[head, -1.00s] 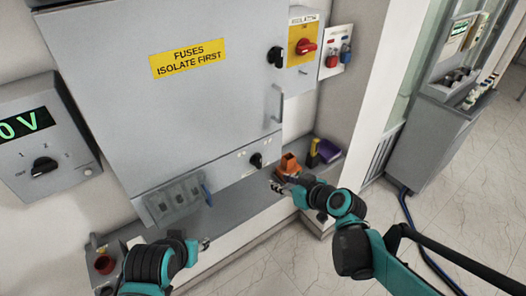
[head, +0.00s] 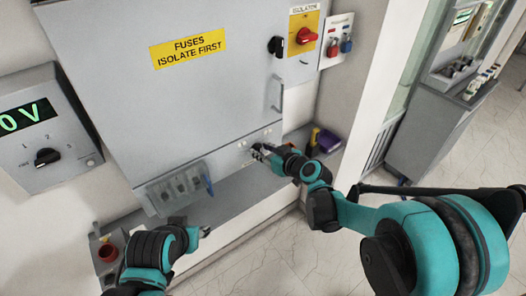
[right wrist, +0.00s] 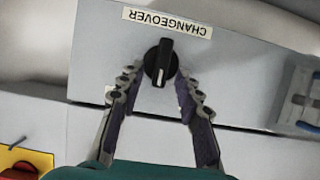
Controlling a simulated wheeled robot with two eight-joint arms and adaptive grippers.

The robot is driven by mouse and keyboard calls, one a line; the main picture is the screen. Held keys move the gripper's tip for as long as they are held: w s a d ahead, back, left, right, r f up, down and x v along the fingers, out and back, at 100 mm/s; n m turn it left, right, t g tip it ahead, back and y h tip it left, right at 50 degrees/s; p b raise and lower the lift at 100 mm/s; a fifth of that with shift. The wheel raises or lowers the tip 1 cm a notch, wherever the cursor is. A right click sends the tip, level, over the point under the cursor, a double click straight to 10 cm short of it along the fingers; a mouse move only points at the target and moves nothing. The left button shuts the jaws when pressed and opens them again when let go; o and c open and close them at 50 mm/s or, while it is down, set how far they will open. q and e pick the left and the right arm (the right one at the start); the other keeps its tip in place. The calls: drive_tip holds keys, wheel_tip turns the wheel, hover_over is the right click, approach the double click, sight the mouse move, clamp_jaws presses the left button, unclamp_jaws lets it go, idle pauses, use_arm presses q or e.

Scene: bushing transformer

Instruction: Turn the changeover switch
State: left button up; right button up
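The changeover switch (right wrist: 161,62) is a black knob with a white mark on a grey panel, under an upside-down CHANGEOVER label (right wrist: 166,21) in the right wrist view. My right gripper (right wrist: 157,80) is open, with one finger on each side of the knob in the picture. I see no contact with the knob. In the head view my right gripper (head: 257,151) is at the lower right of the grey cabinet and mostly hides the switch. My left gripper (head: 204,232) is low, near the shelf edge; its fingers are too small to read.
The grey cabinet (head: 190,100) has a door handle (head: 277,95) above the switch. A red isolator knob (head: 306,36) is at upper right. A fuse block (head: 178,187) sits at lower left. A purple item (head: 328,141) is on the shelf (head: 235,182). A voltage panel (head: 45,130) is at left.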

clamp_jaws()
drive_tip(key=shift+d, duration=0.1)
drive_tip(key=shift+w+d+f+m+g+y+b, duration=0.15)
drive_tip(key=shift+d+m+g+y+b, duration=0.1)
drive_tip(key=shift+m+y+b, duration=0.65)
drive_tip(key=shift+w+d+f+m+g+y+b, duration=0.1)
drive_tip(key=shift+w+d+m+g+y+b, duration=0.2)
drive_tip(key=shift+m+b, duration=0.6)
drive_tip(key=shift+w+d+f+m+g+y+b, duration=0.1)
drive_tip(key=shift+m+g+y+b, duration=0.15)
drive_tip(key=shift+m+y+b, duration=0.75)
drive_tip(key=shift+m+p, duration=0.4)
drive_tip(key=shift+p, duration=0.05)
unclamp_jaws()
